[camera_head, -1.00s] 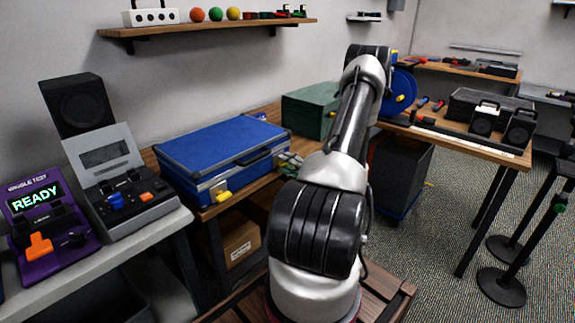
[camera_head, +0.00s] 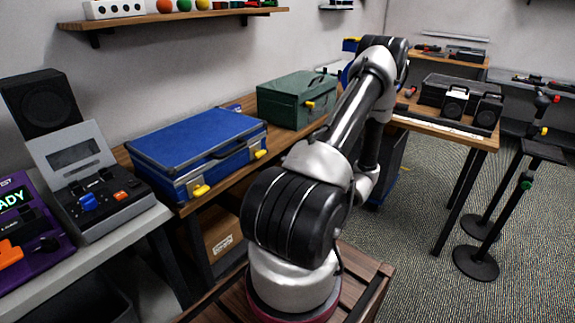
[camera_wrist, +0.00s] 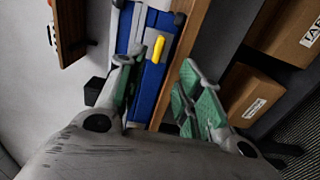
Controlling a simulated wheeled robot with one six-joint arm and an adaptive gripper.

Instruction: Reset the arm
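My arm (camera_head: 345,130) rises in the middle of the head view and bends at the elbow, its far part hanging down behind the near links. My gripper's fingers are hidden in that view. In the wrist view my gripper (camera_wrist: 160,68) shows two green-padded fingers spread apart, with nothing held between them. Beyond the gap is the blue case (camera_wrist: 149,83) with a yellow latch (camera_wrist: 159,48). The blue case (camera_head: 200,140) also shows in the head view, closed on the wooden bench, left of my arm.
A green case (camera_head: 297,98) stands behind the blue one. A purple tester (camera_head: 30,235) and a grey device (camera_head: 92,185) are at left. A wall shelf (camera_head: 180,18) is above. A table with speakers (camera_head: 455,102) and black stands (camera_head: 475,262) are at right. Cardboard boxes (camera_wrist: 287,50) sit below the bench.

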